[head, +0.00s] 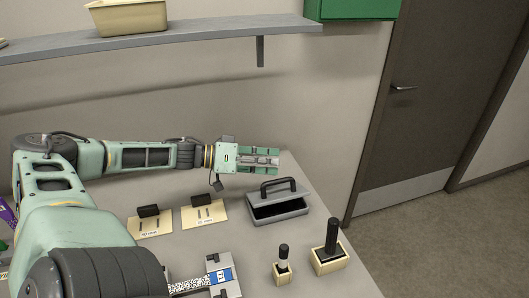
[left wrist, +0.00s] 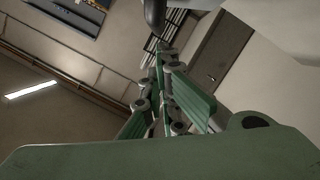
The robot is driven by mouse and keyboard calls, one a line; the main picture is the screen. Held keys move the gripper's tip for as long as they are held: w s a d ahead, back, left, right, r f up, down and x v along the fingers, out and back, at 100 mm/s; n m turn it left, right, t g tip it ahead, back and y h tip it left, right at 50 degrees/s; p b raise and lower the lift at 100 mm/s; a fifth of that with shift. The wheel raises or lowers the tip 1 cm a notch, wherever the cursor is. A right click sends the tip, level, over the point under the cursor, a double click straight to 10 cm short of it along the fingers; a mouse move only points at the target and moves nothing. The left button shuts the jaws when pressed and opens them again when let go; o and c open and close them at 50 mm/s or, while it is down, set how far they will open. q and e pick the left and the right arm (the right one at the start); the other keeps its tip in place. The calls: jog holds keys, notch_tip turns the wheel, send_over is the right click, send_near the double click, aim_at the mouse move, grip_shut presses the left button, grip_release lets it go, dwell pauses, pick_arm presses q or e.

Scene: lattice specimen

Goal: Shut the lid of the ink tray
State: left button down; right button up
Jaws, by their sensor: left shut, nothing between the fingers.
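The ink tray (head: 281,219) is a small grey box on the table, right of centre in the head view. Its lid (head: 262,198) carries a black arched handle and stands ajar, hinged up toward the back, with a dark gap showing along the front. My left gripper (head: 277,158) is behind and above the tray, its fingers pointing right, shut and empty. It appears apart from the lid. Its green fingers also show together in the left wrist view (left wrist: 163,60). My right gripper is in neither view.
Two cream cards (head: 204,214) with black-handled pieces lie left of the tray. Two black-topped pieces in cream holders (head: 329,260) stand in front, near the table's right edge. A blue-and-white item (head: 221,275) lies at the front. A shelf (head: 200,38) hangs above.

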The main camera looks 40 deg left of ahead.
aim_at(275, 196)
pick_arm(q)
jog(key=shift+s+d+f, duration=0.1)
jog(key=shift+d+f, duration=0.1)
jog(key=shift+f, duration=0.05)
jog(key=d+m+p, duration=0.1)
jog(key=p, duration=0.1)
jog(key=s+d+p, duration=0.1)
jog(key=p, duration=0.1)
jog(key=shift+d+m+y, duration=0.1)
jog(key=shift+m+y, duration=0.3)
jog(key=shift+s+d+f+m+y+p, duration=0.15)
jog(key=shift+s+d+f+m+p, duration=0.15)
jog(key=shift+d+f+p, duration=0.25)
jog(key=shift+s+d+f+m+y+p, duration=0.15)
jog(key=shift+s+d+f+m+p, duration=0.15)
jog(key=shift+d+p, duration=0.25)
jog(key=shift+f, duration=0.3)
